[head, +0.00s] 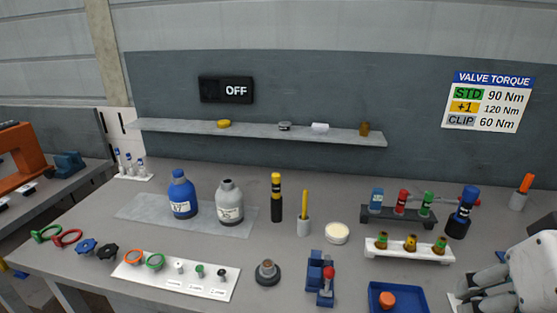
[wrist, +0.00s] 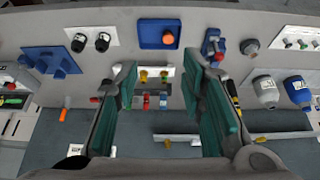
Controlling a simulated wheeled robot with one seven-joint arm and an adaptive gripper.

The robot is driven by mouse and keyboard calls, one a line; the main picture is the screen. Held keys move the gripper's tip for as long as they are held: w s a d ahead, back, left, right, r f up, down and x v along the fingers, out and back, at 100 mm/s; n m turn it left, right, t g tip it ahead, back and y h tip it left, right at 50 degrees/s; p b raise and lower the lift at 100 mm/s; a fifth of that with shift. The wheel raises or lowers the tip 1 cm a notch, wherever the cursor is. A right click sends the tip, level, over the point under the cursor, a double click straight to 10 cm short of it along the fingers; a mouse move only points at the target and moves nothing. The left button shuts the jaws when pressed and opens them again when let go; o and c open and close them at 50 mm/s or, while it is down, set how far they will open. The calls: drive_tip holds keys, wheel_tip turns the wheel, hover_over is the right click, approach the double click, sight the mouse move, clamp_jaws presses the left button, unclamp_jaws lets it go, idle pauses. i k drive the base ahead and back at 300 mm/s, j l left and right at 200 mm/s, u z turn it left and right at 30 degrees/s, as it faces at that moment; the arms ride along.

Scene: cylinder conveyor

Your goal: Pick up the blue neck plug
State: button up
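No part is marked as the neck plug, so I cannot tell for certain which it is. A small blue cylindrical piece (head: 376,198) stands at the left end of a dark rack (head: 397,219), beside red and green pieces. It also shows small in the wrist view (wrist: 163,98), between the fingers in the picture but farther off. My gripper (wrist: 162,68) is open and empty above the bench, its two teal-padded fingers wide apart. In the head view only part of my white arm shows at the lower right; the fingertips are not visible there.
A white rack (head: 408,254) with several small pieces stands in front of the dark rack. A tall blue-topped cylinder (head: 465,195) stands close on its right. A blue tray (head: 377,291) holds an orange piece. A small blue vise (head: 315,270) and two bottles stand farther left.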

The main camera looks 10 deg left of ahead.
sight(176, 173)
drive_tip(key=i+j, duration=0.1)
drive_tip(key=j, duration=0.4)
drive_tip(key=i+j, duration=0.1)
drive_tip(key=j, duration=0.4)
drive_tip(key=i+j, duration=0.1)
drive_tip(key=j, duration=0.4)
drive_tip(key=i+j, duration=0.1)
drive_tip(key=j, duration=0.4)
drive_tip(key=i+j, duration=0.1)
drive_tip(key=j, duration=0.45)
